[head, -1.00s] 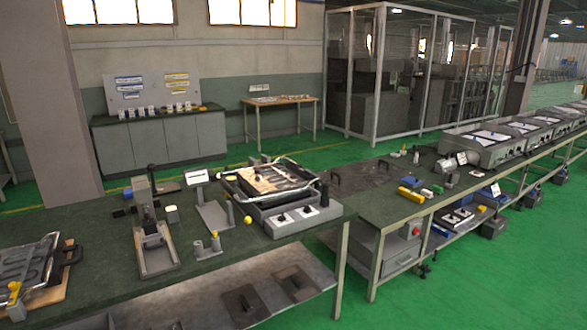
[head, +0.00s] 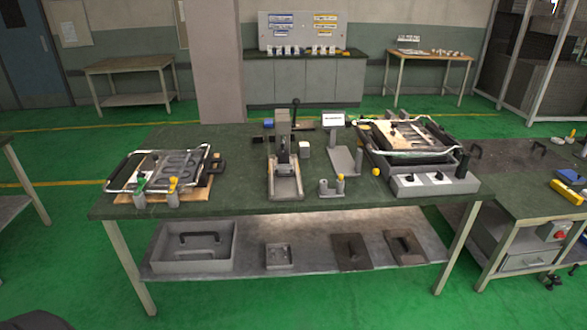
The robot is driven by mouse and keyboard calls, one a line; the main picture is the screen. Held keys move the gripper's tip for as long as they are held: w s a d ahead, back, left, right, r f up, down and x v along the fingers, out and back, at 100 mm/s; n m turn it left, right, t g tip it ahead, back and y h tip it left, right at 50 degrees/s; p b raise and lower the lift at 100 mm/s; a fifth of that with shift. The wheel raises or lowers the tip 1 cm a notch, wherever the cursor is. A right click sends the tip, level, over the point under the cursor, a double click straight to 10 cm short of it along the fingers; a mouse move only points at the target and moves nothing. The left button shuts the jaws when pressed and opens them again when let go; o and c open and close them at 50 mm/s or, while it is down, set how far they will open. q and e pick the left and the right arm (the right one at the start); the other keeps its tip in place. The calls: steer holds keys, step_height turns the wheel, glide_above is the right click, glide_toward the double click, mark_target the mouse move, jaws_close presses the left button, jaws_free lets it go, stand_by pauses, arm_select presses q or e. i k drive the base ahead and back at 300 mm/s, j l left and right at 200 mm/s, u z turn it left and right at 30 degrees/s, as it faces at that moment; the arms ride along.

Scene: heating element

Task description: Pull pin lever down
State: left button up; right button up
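A grey upright press-like fixture (head: 283,125) stands on the green worktable (head: 235,205) near the middle of the head view. A dark lever with a round black knob (head: 295,102) rises above its top and looks roughly upright. I cannot tell for sure that this is the pin lever. The fixture's light grey base (head: 285,190) points toward the table's front edge. Neither of my grippers is in view.
A framed heating element (head: 165,170) lies on the table's left side. A grey box with knobs and a framed tray (head: 432,182) stands at the right. Small cylinders (head: 340,185) stand near the front edge. A lower shelf holds a grey bin (head: 195,247). Green floor in front is clear.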

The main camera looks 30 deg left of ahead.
mark_target(296, 102)
steer(key=i+j+u, duration=0.15)
steer(key=i+u, duration=0.55)
steer(key=i+l+u, duration=0.1)
steer(key=i+u, duration=0.25)
steer(key=i, duration=0.1)
